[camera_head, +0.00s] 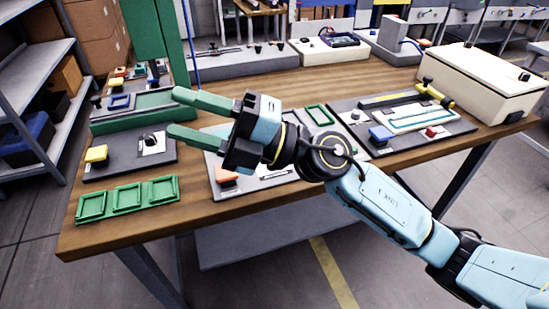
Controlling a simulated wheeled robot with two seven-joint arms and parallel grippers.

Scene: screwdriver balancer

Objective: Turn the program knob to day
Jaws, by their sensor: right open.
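A small black knob (151,139) sits on a dark panel (125,165) at the left of the wooden table, with a white label (154,149) beside it. I take it to be the program knob; its label and pointer are too small to read. My right gripper (173,112) is open, with two green fingers pointing left. In the picture its fingertips are just above and right of the knob, apart from it, with nothing between them. My left gripper is not in view.
A yellow button (96,154) shares the dark panel. Three green frames (127,197) lie in front of it. A green fixture with a tall post (152,35) stands behind. A cream box (482,83) is at the far right. My arm covers part of the middle panel.

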